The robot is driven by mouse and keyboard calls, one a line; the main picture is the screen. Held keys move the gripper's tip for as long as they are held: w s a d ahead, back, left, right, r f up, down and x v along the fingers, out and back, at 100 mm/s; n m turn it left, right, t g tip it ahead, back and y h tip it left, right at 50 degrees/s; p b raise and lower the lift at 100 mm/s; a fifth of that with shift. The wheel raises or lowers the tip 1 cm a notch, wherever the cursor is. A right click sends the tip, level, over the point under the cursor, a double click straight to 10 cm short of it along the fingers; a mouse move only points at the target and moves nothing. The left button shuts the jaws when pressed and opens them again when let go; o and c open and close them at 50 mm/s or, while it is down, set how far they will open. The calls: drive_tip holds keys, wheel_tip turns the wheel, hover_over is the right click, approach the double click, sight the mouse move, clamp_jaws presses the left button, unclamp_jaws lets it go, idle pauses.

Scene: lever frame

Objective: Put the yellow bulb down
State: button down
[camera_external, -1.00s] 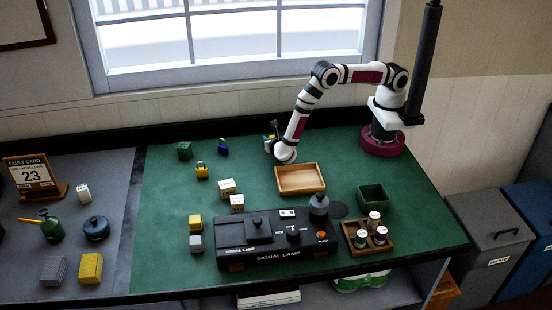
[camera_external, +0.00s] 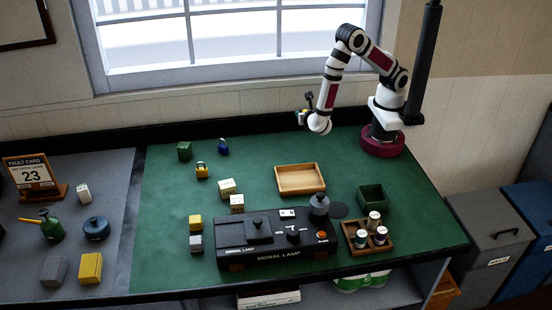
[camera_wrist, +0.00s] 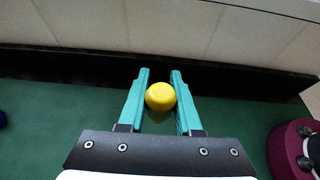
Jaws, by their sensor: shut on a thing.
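The yellow bulb (camera_wrist: 160,96) is between the two teal fingers of my gripper (camera_wrist: 161,76) in the wrist view, and the fingers are shut on it. In the external view my gripper (camera_external: 303,114) is raised above the back part of the green mat (camera_external: 260,150), near the wall. The bulb shows there only as a small yellow spot. The lower part of the bulb is hard to make out. An empty wooden tray (camera_external: 300,191) lies on the mat in front of the arm.
The black signal lamp box (camera_external: 275,240) stands at the front. A green open bin (camera_external: 372,196) and a wooden rack (camera_external: 367,238) with several small jars are right of it. The mat behind the tray is clear.

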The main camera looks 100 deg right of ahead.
sight(307, 140)
drive_tip(key=f, duration=0.3)
drive_tip(key=s+f, duration=0.1)
drive_tip(key=f, duration=0.2)
drive_tip(key=s+f, duration=0.1)
drive_tip(key=f, duration=0.2)
drive_tip(key=shift+d+f, duration=0.1)
drive_tip(key=shift+f, duration=0.3)
drive_tip(key=c, duration=0.6)
unclamp_jaws()
drive_tip(key=shift+f, duration=0.15)
